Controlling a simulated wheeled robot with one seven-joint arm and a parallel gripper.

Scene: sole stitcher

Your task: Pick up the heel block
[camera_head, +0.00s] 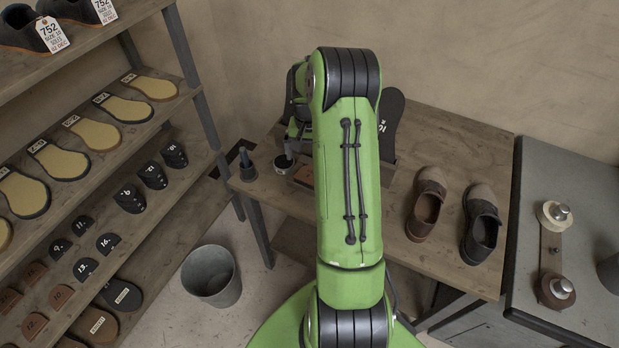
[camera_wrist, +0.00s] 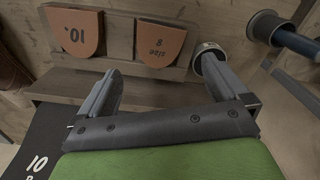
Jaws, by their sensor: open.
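Two tan heel blocks lie in a wooden tray (camera_wrist: 118,62) in the wrist view. The left heel block (camera_wrist: 75,32) is marked 10, and the right heel block (camera_wrist: 160,45) is marked size 8. My gripper (camera_wrist: 158,78) is open and empty, its fingers pointing at the tray, with the size 8 block ahead between them. The right fingertip is close to a small round pot (camera_wrist: 208,55); I cannot tell if they touch. In the head view my arm hides most of the tray, and a brown piece (camera_head: 305,175) shows at its left edge.
Beside the pot stands a dark blue-handled tool (camera_wrist: 268,28). A dark sole marked 10 (camera_head: 389,122) stands behind my arm. Two shoes (camera_head: 427,203) sit on the bench (camera_head: 462,135). Shelves at left hold soles and numbered heel pieces (camera_head: 84,267). A bucket (camera_head: 211,277) stands on the floor.

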